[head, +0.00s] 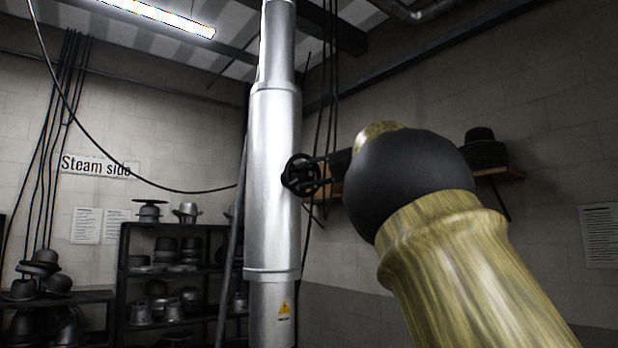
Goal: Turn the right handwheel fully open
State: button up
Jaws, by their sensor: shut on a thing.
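A black handwheel (300,175) shows in the head view, at the right edge of a thick silver pipe (272,190). It is the only handwheel I can see. My gripper (322,172) reaches in from the right and is shut on the right side of the handwheel's rim. My arm's dark joint and wood-patterned link fill the right foreground and hide what lies behind them. The fingertips are small and dark, so their exact hold on the rim is hard to make out. How far the handwheel is turned cannot be told.
A dark shelf (123,285) with hats and metal hat blocks stands left of the pipe. A wooden wall shelf (497,174) with stacked dark hats is behind my arm. A cable (175,188) hangs across the left. A "Steam side" sign (97,165) is on the wall.

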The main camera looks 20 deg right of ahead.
jog(key=n+h+b, duration=0.1)
jog(key=n, duration=0.2)
jog(key=shift+h, duration=0.4)
jog(key=n+h+b, duration=0.1)
jog(key=n, duration=0.1)
jog(key=shift+f+n+h, duration=0.1)
jog(key=shift+n+h, duration=0.2)
jog(key=shift+n+h+b, duration=0.85)
jog(key=shift+n+h, duration=0.05)
jog(key=shift+n, duration=0.3)
jog(key=shift+f+n+h+b, duration=0.15)
jog(key=shift+n+h+b, duration=0.65)
jog(key=shift+n+b, duration=0.35)
jog(key=shift+d+n+t+h+b, duration=0.1)
jog(key=shift+n+t+h+b, duration=0.4)
jog(key=shift+n+h+b, duration=0.55)
jog(key=n+t+h+b, duration=0.1)
jog(key=n+b, duration=0.2)
jog(key=b, duration=0.1)
jog(key=shift+f+n, duration=0.1)
jog(key=shift+n, duration=0.2)
jog(key=n+t+b, duration=0.1)
jog(key=n+b, duration=0.1)
jog(key=n+h+b, duration=0.1)
jog(key=b, duration=0.1)
jog(key=shift+n+t+h, duration=0.25)
jog(key=shift+n+t, duration=0.15)
jog(key=shift+w+r+b, duration=0.1)
jog(key=shift+r+b, duration=0.1)
jog(key=shift+b, duration=0.2)
